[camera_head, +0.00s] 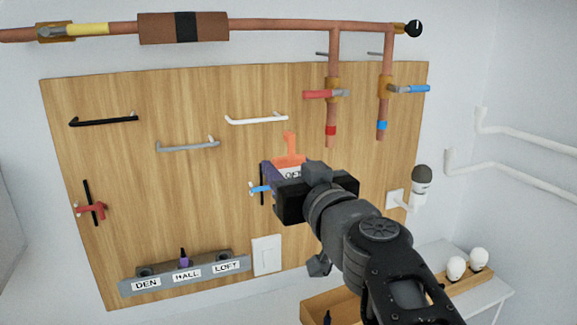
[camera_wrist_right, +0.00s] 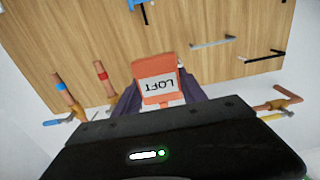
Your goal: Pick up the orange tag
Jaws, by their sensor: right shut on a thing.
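The orange tag (camera_head: 289,151) has a white label and a narrow upper tab in the head view. In the right wrist view the tag (camera_wrist_right: 154,69) shows close up, its label reading LOFT upside down. My right gripper (camera_head: 281,172) is shut on the tag in front of the wooden board (camera_head: 200,110). Its dark fingers (camera_wrist_right: 160,100) lie on both sides of the tag. The gripper body hides the tag's lower part in the head view. I cannot tell how far the tag is from the board. My left gripper is not in view.
A grey rack (camera_head: 185,272) labelled DEN, HALL and LOFT sits at the board's lower edge. A blue-handled valve (camera_head: 259,189) is close to my right gripper. Copper pipes (camera_head: 333,60) hang at upper right. A wooden tray (camera_head: 318,306) and white bulbs (camera_head: 456,268) are below.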

